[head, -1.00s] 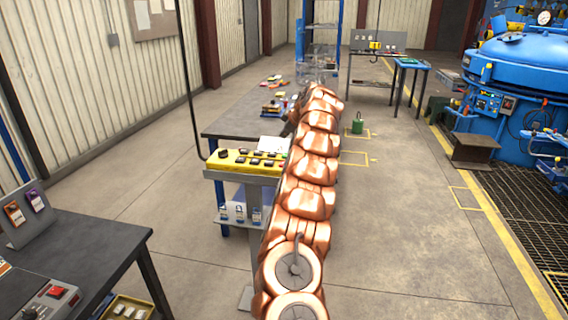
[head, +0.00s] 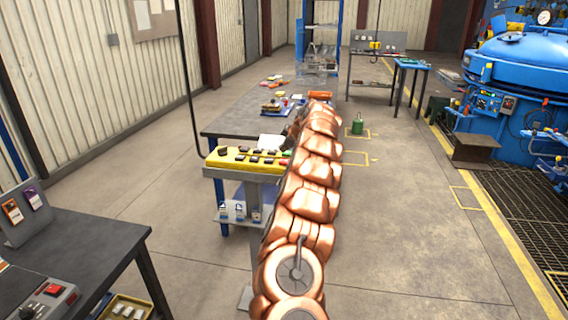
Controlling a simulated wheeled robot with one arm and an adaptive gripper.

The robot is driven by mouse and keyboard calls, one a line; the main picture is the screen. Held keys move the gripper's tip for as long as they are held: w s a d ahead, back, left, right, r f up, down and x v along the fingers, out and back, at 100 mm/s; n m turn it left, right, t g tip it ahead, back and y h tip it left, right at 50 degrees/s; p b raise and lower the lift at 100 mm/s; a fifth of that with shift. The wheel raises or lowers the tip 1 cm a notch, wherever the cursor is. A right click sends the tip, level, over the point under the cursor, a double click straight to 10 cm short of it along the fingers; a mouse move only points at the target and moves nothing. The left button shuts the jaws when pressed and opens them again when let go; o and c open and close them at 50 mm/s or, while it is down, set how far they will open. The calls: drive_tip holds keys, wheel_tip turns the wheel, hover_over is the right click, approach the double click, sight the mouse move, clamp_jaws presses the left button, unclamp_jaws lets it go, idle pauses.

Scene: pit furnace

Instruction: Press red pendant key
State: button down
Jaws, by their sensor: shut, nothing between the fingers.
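The yellow pendant (head: 228,161) lies on a grey stand left of my arm, with several dark keys on its top face. A small red key (head: 284,162) shows at its right end, close beside my copper-coloured arm. A green spot shows just above it. My gripper (head: 289,131) is mostly hidden behind my arm; only a dark part shows at the arm's left edge, above the pendant's right end in the picture. It is shut and empty. Its fingertips are hidden, so I cannot tell whether they touch the pendant.
A black cable (head: 190,90) hangs down to the pendant's left end. A dark workbench (head: 232,122) with small items stands behind it. Another dark table (head: 85,250) is at the lower left.

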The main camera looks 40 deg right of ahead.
sight(282, 159)
drive_tip(key=shift+f+b, duration=0.75)
drive_tip(key=shift+f, duration=0.5)
drive_tip(key=shift+f+b, duration=0.85)
drive_tip(key=shift+b, duration=0.5)
idle(1.2)
idle(0.5)
drive_tip(key=shift+r, duration=0.85)
drive_tip(key=shift+r, duration=0.1)
drive_tip(key=shift+r+p, duration=1.2)
drive_tip(key=shift+r, duration=1.3)
